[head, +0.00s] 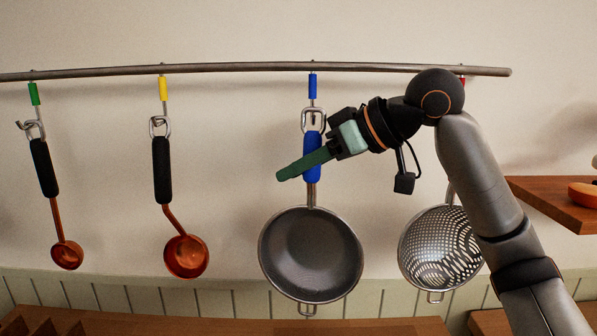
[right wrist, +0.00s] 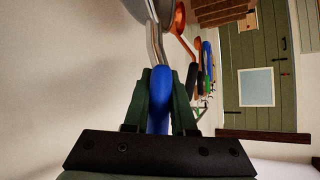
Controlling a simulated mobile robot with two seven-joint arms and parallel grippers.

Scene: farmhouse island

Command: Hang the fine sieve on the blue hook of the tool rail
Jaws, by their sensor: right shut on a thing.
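The fine sieve (head: 310,255) has a round grey bowl, a small loop at the bottom and a blue handle. It hangs upright below the blue hook (head: 312,88) of the tool rail (head: 230,69). Its metal top loop overlaps the hook's lower end; I cannot tell whether it rests on the hook. My right gripper (head: 305,166) comes in from the right and is shut on the blue handle. In the right wrist view, the blue handle (right wrist: 159,95) sits between both green fingers (right wrist: 160,82). My left gripper is not in view.
Copper ladles hang from the green hook (head: 34,94) and yellow hook (head: 163,89) at left. A perforated strainer (head: 437,250) hangs at right, partly behind my right arm, below the mostly hidden red hook. A wooden shelf (head: 545,195) juts in at far right.

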